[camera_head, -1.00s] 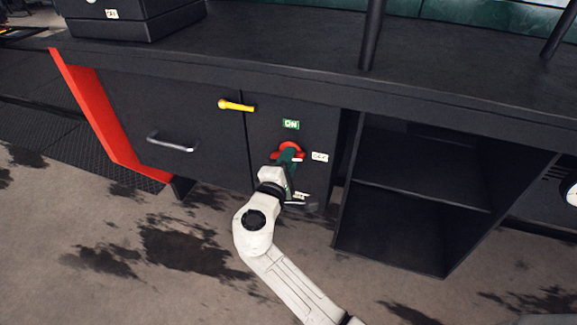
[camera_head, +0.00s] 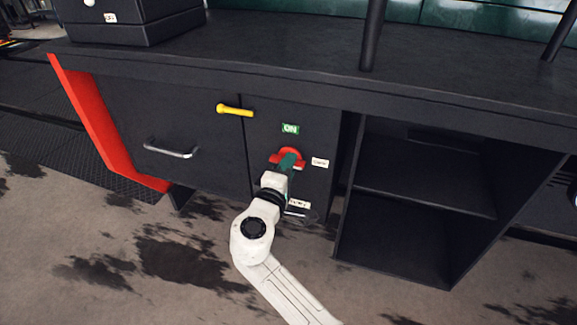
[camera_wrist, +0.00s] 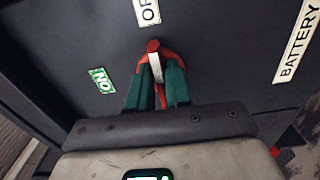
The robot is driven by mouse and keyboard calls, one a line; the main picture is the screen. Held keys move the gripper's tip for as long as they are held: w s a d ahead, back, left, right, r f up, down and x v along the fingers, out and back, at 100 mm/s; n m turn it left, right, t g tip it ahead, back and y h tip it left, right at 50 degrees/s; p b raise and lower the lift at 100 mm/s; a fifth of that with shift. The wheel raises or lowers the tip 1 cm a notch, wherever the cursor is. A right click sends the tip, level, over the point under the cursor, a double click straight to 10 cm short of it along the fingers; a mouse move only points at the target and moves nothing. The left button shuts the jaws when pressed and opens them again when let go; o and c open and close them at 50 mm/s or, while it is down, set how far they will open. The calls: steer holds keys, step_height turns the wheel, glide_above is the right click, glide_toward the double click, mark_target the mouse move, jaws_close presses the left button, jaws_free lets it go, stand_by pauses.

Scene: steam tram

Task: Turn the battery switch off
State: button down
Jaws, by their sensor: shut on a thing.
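The battery switch is a red rotary knob (camera_head: 287,153) on the dark cabinet panel, partly covered by my gripper. In the wrist view its red handle with a white stripe (camera_wrist: 155,66) stands between my gripper's green fingers (camera_wrist: 157,85), which are shut on it. The stripe's end lies toward the white label starting "OF" (camera_wrist: 147,12). The green "ON" label (camera_wrist: 102,80) is on the left there, and the "BATTERY" label (camera_wrist: 298,42) is on the right. In the head view the "ON" label (camera_head: 290,129) is above the knob, and a small white label (camera_head: 320,162) is to its right.
An open shelf unit (camera_head: 425,180) stands at the right. The dark counter (camera_head: 270,60) overhangs above. The stained floor in front is free.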

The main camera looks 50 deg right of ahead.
steer(key=c, duration=1.1)
jaws_free()
steer(key=shift+c, duration=0.2)
steer(key=p+v, duration=0.2)
steer(key=v, duration=0.8)
steer(key=shift+a, duration=0.4)
steer(key=shift+s, duration=0.15)
steer(key=s+d+f+m+g+y, duration=0.2)
steer(key=s+d+f+g+y, duration=0.15)
steer(key=s+f, duration=0.4)
steer(key=s+a+f+m+g+y, duration=0.1)
steer(key=s+a+f+y, duration=0.35)
steer(key=s+y, duration=0.2)
steer(key=s+a+f+m+g+y, duration=0.1)
steer(key=s+a+f+y, duration=0.3)
steer(key=s+f+y, duration=0.3)
step_height(320, 180, up, 28)
steer(key=p, duration=2.7)
steer(key=shift+s+p, duration=0.3)
steer(key=shift+s, duration=0.15)
